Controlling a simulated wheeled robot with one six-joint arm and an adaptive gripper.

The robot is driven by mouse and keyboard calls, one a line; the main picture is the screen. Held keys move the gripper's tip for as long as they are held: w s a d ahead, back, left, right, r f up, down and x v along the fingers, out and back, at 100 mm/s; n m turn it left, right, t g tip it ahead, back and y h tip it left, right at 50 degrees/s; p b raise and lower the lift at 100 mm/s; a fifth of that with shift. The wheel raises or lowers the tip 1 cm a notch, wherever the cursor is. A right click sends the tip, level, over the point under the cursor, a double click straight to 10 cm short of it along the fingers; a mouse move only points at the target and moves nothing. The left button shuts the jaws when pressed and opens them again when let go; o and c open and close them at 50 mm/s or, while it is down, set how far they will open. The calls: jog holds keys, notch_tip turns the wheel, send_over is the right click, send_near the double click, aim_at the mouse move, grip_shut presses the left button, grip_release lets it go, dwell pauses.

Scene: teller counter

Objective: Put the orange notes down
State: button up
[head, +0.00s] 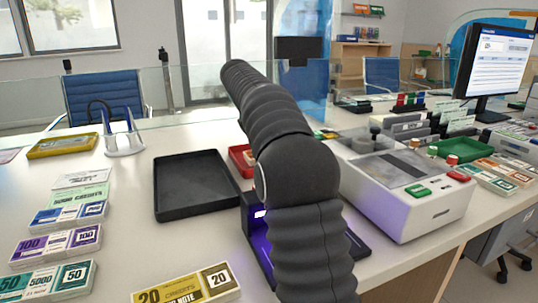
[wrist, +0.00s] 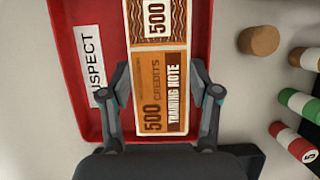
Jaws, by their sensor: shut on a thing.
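In the wrist view my gripper (wrist: 160,98) is shut on the orange notes (wrist: 158,65), a banded orange and brown bundle marked 500 credits. I cannot tell whether the bundle touches the tray floor. In the head view the red tray (head: 238,157) shows only in part behind my arm, which hides my gripper and the notes.
A black tray (head: 195,187) lies left of the red one. Note bundles line the left counter, with a yellow bundle (head: 187,290) in front. A purple-lit device (head: 259,225) and a white machine (head: 405,200) stand close by.

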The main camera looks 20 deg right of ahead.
jog(key=shift+f, duration=0.9)
jog(key=shift+f, duration=0.1)
jog(key=o, duration=1)
jog(key=v, duration=0.5)
jog(key=shift+a+r, duration=0.15)
jog(key=shift+r, duration=0.1)
jog(key=a, duration=1.1)
jog(key=shift+a+f, duration=0.15)
jog(key=shift+a, duration=0.2)
